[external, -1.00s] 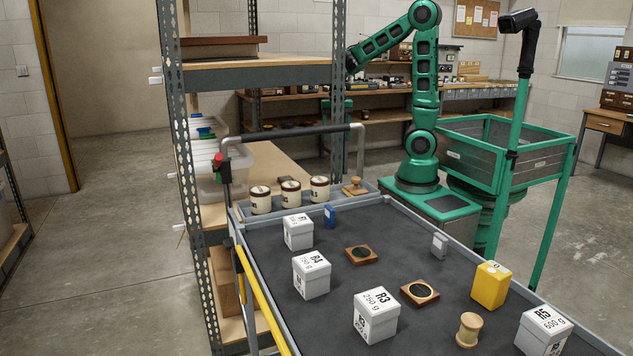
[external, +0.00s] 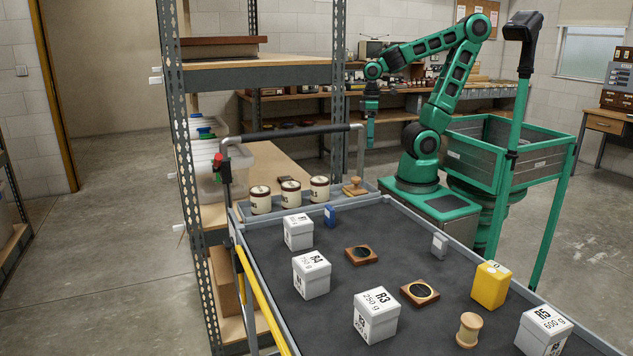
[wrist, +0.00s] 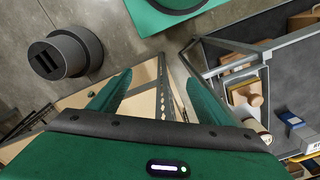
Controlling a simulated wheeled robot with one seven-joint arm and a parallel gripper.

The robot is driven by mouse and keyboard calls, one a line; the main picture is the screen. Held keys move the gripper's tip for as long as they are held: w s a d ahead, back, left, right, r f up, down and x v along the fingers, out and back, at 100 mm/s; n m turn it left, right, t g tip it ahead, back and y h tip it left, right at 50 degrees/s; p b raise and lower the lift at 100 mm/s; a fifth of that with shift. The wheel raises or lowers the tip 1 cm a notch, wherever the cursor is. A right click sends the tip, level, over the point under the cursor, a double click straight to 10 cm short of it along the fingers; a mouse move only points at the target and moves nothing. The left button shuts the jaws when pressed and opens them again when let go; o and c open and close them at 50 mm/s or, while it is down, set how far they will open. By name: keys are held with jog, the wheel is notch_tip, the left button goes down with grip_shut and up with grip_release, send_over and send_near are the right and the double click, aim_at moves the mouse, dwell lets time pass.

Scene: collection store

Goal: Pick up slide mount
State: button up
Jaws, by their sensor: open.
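Two square wooden mounts with dark round centres lie flat on the dark cart top in the external view. One mount (external: 361,254) is near the middle, and the other mount (external: 419,293) is closer to the camera. I take these as slide mounts but cannot tell which one is meant. My gripper (external: 370,143) hangs pointing down beyond the cart's far end, well away from both mounts. In the wrist view its two green fingers (wrist: 156,88) are spread apart with nothing between them.
White weight boxes (external: 376,315), a yellow box (external: 491,285), a wooden spool (external: 469,330), a small grey box (external: 439,245) and a blue box (external: 329,216) stand around the mounts. Jars (external: 290,192) and a wooden stamp (external: 355,187) line the far-end tray. A shelf upright (external: 340,90) stands left of my arm.

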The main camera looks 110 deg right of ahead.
jog(key=w+a+r+n, duration=0.2)
jog(key=a+n, duration=0.1)
jog(key=a, duration=0.8)
jog(key=n+y, duration=0.4)
jog(key=n, duration=1.7)
send_over(360, 252)
jog(key=d, duration=0.4)
notch_tip(360, 252, down, 4)
jog(key=shift+d+x, duration=0.2)
jog(key=shift+x, duration=4.95)
jog(key=c, duration=1.1)
